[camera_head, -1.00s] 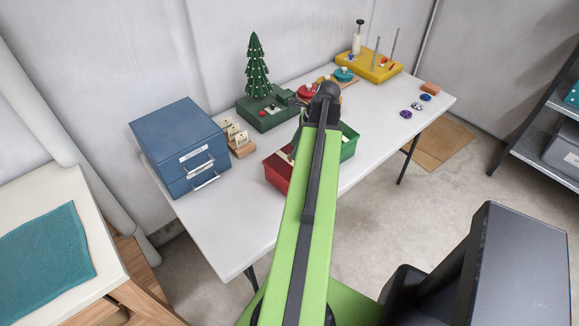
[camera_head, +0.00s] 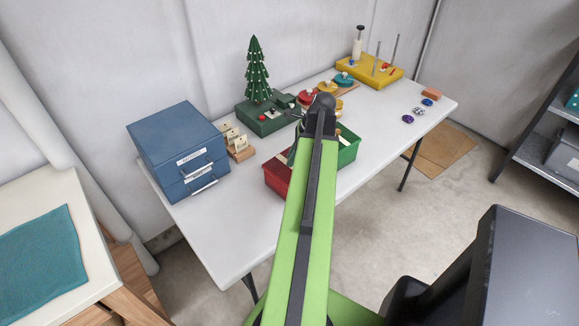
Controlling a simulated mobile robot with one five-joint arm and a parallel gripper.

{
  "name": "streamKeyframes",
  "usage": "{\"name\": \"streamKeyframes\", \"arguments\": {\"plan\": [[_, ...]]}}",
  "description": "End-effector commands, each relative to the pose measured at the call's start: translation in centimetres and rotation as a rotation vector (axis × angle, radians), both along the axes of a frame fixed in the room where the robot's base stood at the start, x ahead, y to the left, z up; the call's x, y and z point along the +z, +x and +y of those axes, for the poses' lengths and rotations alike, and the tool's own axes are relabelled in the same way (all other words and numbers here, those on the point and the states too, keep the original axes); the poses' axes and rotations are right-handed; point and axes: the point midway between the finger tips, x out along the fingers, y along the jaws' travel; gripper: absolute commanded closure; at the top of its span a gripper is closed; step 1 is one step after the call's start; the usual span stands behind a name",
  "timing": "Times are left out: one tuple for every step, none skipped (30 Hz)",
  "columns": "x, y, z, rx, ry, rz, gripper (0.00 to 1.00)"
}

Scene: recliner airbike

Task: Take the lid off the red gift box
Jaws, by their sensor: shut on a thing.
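A small round red box (camera_head: 306,97) with a pale knob on top stands towards the back of the white table, just behind my arm's end. It looks like the red gift box, and its lower part is partly covered. My gripper (camera_head: 298,122) is mostly hidden behind my dark wrist and green arm; only thin dark parts show at the left of the wrist. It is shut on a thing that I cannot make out. I cannot tell whether it touches the red box or its lid.
Yellow and teal round boxes (camera_head: 344,79) stand behind the red one. A red bin (camera_head: 277,180) and green bin (camera_head: 349,150) lie beside my arm. A green tree stand (camera_head: 262,123), blue drawers (camera_head: 176,140) and yellow peg base (camera_head: 370,72) surround them. The table's front left is clear.

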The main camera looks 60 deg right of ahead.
Motion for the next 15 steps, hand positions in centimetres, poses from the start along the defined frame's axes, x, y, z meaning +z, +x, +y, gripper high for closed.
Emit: {"name": "streamKeyframes", "arguments": {"plan": [[0.0,0.0,0.0,0.0,0.0,0.0,1.0],[0.0,0.0,0.0,0.0,0.0,0.0,1.0],[0.0,0.0,0.0,0.0,0.0,0.0,1.0],[0.0,0.0,0.0,0.0,0.0,0.0,1.0],[0.1,0.0,0.0,0.0,0.0,0.0,1.0],[0.2,0.0,0.0,0.0,0.0,0.0,1.0],[0.4,0.0,0.0,0.0,0.0,0.0,1.0],[0.6,0.0,0.0,0.0,0.0,0.0,1.0],[0.9,0.0,0.0,0.0,0.0,0.0,1.0],[1.2,0.0,0.0,0.0,0.0,0.0,1.0],[1.6,0.0,0.0,0.0,0.0,0.0,1.0],[2.1,0.0,0.0,0.0,0.0,0.0,1.0],[2.5,0.0,0.0,0.0,0.0,0.0,1.0],[3.0,0.0,0.0,0.0,0.0,0.0,1.0],[3.7,0.0,0.0,0.0,0.0,0.0,1.0]]}}
